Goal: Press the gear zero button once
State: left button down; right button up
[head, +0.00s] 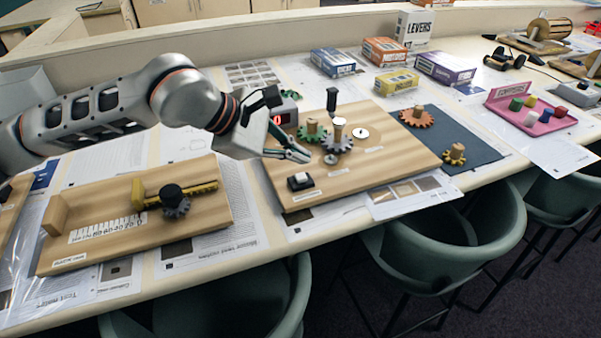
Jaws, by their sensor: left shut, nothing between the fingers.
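A small black box with a white top, the button (300,181), sits at the front left of the wooden gear board (395,165). Its label is too small to read. A counter display (281,117) with a red digit, which looks like 0, stands at the board's back left, partly hidden by my gripper. My left gripper (300,153) comes in from the left over the board, behind and above the button. Its fingers are shut and empty, and they appear apart from the button. My right gripper is not in view.
A rack-and-pinion board (110,235) lies to the left. Boxes (333,62) stand behind; green chairs (430,235) line the front.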

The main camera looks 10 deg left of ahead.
aim_at(298, 177)
pick_arm(q)
jog(key=shift+r+p, duration=0.55)
jog(key=shift+r, duration=1)
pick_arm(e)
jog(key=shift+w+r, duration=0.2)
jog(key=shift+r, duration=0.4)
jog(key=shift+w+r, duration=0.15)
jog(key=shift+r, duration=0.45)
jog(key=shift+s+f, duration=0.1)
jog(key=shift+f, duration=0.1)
